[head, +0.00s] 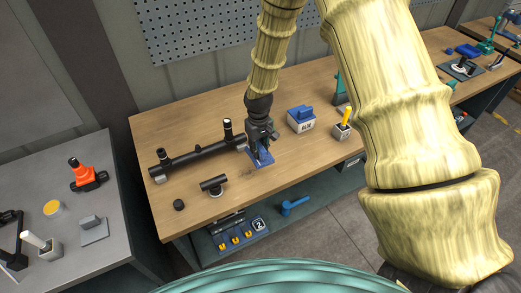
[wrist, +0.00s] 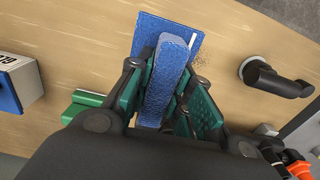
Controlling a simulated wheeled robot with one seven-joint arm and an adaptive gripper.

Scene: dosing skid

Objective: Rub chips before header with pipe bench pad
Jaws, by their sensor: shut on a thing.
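The blue pipe bench pad (head: 264,158) has a flat plate and an upright grip bar. My gripper (head: 260,136) is shut on that bar, with its green-lined fingers on both sides in the wrist view (wrist: 163,92). The pad's plate (wrist: 153,31) lies flat at the bench surface; I cannot tell whether it touches. The black pipe header (head: 195,156), with two upright stubs, lies on the bench just left of my gripper in the head view. Small dark chips (wrist: 203,60) lie on the wood beside the pad in the wrist view. My gripper hides the header there.
A black tee fitting (head: 213,186) and a black cap (head: 179,205) lie nearer the front edge. A blue-topped white box (head: 300,122) and a holder with a yellow handle (head: 343,128) stand to the right. A grey side table (head: 110,252) is at left.

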